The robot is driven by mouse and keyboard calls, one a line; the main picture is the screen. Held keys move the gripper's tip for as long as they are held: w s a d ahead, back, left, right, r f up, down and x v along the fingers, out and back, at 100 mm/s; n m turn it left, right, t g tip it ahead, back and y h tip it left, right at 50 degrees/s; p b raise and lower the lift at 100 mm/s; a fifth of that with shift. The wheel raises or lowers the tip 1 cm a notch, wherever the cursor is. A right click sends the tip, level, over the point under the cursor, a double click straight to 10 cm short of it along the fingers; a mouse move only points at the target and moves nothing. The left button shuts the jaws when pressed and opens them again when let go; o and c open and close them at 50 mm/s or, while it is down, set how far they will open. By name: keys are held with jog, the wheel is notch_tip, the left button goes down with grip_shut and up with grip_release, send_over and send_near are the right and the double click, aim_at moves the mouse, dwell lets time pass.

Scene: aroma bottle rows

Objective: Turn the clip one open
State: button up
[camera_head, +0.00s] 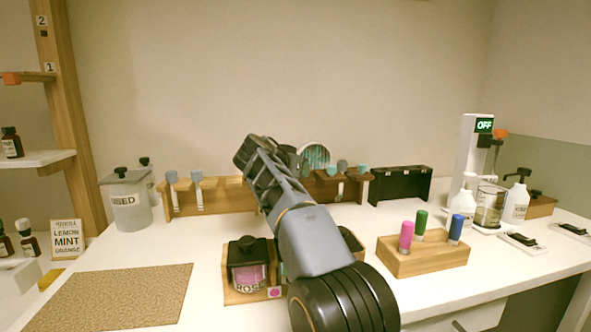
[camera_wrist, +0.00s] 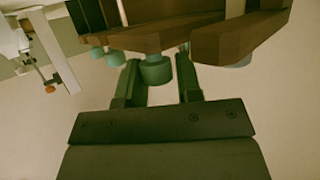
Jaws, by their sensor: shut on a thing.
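In the wrist view my gripper (camera_wrist: 156,64) has its two fingers on either side of a teal dropper cap (camera_wrist: 156,72), shut on it. The cap sits at the edge of a dark brown wooden rack (camera_wrist: 210,42). In the head view that rack (camera_head: 350,190) stands along the back of the counter, with grey and teal caps on top. My arm crosses the middle of the head view and hides the fingers there. I cannot tell which thing is clip one.
Near my arm are a wooden box with a pink jar (camera_head: 248,268) and a wooden block with pink, green and blue markers (camera_head: 422,255). A cork mat (camera_head: 110,297) lies front left. A black rack (camera_head: 400,186) and a white OFF device (camera_head: 474,150) stand at right.

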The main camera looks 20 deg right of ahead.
jog(key=o, duration=0.5)
jog(key=shift+d+r, duration=0.1)
jog(key=shift+d, duration=0.1)
jog(key=o, duration=0.3)
jog(key=shift+d, duration=0.3)
jog(key=shift+o, duration=0.3)
jog(key=shift+a, duration=0.4)
jog(key=shift+s+a, duration=0.15)
jog(key=shift+a, duration=0.15)
jog(key=p+v, duration=0.1)
jog(key=v, duration=1.2)
jog(key=shift+p, duration=0.3)
